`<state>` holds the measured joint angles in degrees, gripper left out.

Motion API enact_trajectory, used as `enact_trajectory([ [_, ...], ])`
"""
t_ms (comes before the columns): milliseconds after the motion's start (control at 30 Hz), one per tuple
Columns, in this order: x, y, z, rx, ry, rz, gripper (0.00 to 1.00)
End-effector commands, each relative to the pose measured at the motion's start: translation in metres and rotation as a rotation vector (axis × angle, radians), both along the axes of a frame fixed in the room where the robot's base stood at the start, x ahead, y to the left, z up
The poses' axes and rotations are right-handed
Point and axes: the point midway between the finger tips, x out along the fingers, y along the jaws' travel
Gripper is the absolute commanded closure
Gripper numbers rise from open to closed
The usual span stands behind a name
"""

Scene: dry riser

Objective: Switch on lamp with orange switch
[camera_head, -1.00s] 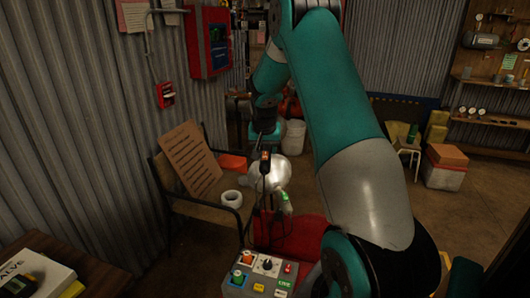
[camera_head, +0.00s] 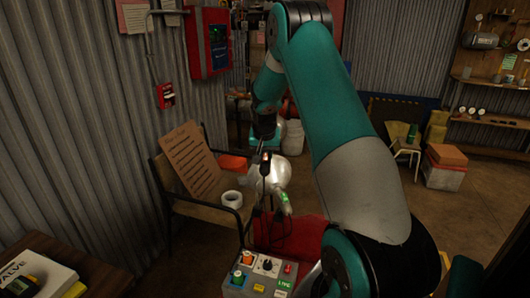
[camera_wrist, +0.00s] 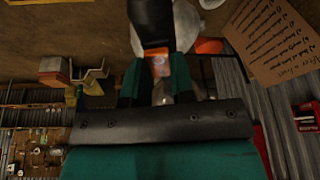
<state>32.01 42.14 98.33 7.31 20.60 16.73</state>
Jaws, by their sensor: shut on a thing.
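The black switch body with its small orange switch (camera_head: 265,157) hangs in front of a pale round lamp (camera_head: 281,172) in the head view. A dark cord runs down from it. In the wrist view the orange switch (camera_wrist: 160,64) shows between my fingers, with a large black part (camera_wrist: 150,20) above it. My gripper (camera_wrist: 156,82) is shut on the switch body; its fingers lie on both sides. In the head view my gripper (camera_head: 264,138) is small and dark just above the switch. I cannot tell whether the lamp is lit.
A control box with coloured buttons (camera_head: 262,275) stands in front. A red wall cabinet (camera_head: 208,43) is behind. Open floor lies at right.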

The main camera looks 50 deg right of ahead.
Motion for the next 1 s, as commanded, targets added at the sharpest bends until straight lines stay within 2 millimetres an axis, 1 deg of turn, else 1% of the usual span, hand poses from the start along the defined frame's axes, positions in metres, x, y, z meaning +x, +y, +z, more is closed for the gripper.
enact_trajectory([
  [33,0.0007,-0.0017,0.0068,0.027,0.020,-0.002,1.00],
  [133,0.0022,-0.0037,0.0091,0.098,0.074,-0.002,1.00],
  [300,0.0046,-0.0065,0.0058,0.219,0.167,-0.001,1.00],
  [400,0.0054,-0.0072,0.0039,0.259,0.199,0.000,1.00],
  [767,0.0054,-0.0073,0.0014,0.282,0.216,0.001,1.00],
  [800,0.0053,-0.0072,0.0013,0.282,0.216,0.001,0.74],
  [867,0.0053,-0.0073,0.0015,0.280,0.216,0.001,0.61],
  [900,0.0053,-0.0072,0.0014,0.280,0.216,0.001,0.51],
  [1000,0.0053,-0.0071,0.0014,0.280,0.216,0.001,0.51],
])
